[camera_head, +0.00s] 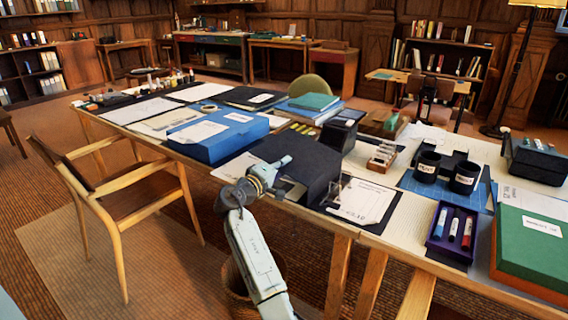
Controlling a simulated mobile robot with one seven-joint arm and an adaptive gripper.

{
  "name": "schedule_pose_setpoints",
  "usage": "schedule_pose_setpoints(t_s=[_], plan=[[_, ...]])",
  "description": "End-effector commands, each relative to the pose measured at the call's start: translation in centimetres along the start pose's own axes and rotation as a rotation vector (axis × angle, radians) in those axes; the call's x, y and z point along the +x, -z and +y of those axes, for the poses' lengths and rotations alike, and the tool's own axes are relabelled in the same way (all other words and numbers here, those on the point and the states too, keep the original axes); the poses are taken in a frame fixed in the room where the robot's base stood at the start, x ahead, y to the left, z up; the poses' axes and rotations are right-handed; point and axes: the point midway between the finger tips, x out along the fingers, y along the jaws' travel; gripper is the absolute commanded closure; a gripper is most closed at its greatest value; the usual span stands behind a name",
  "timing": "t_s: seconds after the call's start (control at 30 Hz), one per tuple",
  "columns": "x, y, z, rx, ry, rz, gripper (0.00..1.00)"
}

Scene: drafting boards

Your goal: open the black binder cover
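A large black piece (300,160), which looks like the black binder or its cover, sits at the near edge of the long table, in the middle of the view. Its top is dark and plain. A flat black sheet or board with a white printed page (362,202) lies just to its right; I cannot tell whether the two are joined. My gripper (284,163) is at the left side of the black piece, overlapping it in the picture. Its fingers are too small to read, and I cannot tell whether they touch the piece.
A blue box file (218,142) with a white label lies to the left. To the right are black mugs (465,177), a purple tray (453,234) of markers and a green box (530,248). A wooden chair (122,195) stands at the front left. The table is crowded.

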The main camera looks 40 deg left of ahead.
Motion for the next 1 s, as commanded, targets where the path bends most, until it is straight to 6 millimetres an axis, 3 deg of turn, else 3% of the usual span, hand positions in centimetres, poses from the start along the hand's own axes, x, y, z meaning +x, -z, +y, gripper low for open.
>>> schedule_pose_setpoints(t_s=[0.13, 0.17, 0.4, 0.73, 0.87, 1.0], plan=[[0.0, -0.2, -0.6, 0.002, 0.01, -0.005, 1.0], [0.0, -0.2, -0.6, 0.002, 0.009, -0.005, 0.93], [0.0, -0.1, -0.2, 0.001, 0.004, -0.003, 0.78], [-0.2, 0.0, -0.1, 0.002, 0.002, 0.0, 0.78], [-1.7, 0.0, -0.2, 0.001, 0.003, 0.001, 0.78], [-4.5, 0.1, -0.2, 0.002, 0.003, 0.003, 0.78]])
